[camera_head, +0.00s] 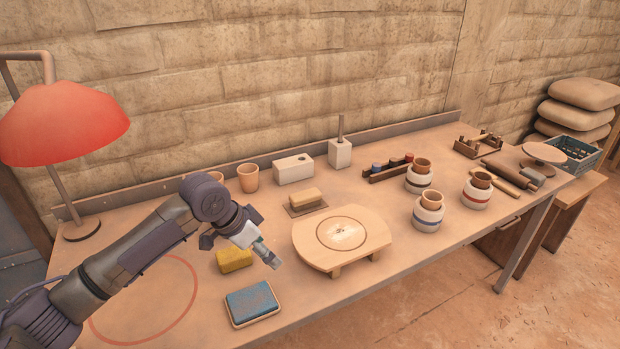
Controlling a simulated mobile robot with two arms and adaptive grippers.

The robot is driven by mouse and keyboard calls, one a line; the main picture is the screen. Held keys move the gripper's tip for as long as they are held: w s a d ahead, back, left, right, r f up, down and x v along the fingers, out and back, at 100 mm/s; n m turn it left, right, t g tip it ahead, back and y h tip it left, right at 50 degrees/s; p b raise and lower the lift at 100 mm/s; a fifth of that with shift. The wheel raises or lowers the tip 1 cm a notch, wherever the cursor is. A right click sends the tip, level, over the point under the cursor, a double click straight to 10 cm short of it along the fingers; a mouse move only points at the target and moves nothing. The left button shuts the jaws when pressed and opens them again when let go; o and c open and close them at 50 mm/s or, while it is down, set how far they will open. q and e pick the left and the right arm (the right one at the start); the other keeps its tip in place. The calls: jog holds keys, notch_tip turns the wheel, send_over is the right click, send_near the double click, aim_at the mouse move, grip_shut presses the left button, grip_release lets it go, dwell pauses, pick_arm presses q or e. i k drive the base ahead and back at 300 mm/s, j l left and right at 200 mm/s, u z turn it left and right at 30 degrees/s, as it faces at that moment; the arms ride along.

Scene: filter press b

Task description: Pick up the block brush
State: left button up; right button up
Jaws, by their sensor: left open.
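The block brush looks to be the tan wooden block (305,197) on a flat dark brown base or mat, behind the round-topped wooden stand; its bristles cannot be made out. My left gripper (272,258) is open and empty over the table. In the picture it lies below and left of that block, just right of a yellow block (235,260) and above a blue pad (251,302) in a shallow tray. It appears apart from all of them. My right gripper is out of view.
A wooden stand (312,249) with a round disc is right of my gripper. Behind stand a white box (293,169), a clay cup (248,178) and a white holder (340,153). Banded jars (428,212) are further right. A red lamp (62,125) stands left.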

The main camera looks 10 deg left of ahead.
aim_at(312, 196)
jog(key=i, duration=1.05)
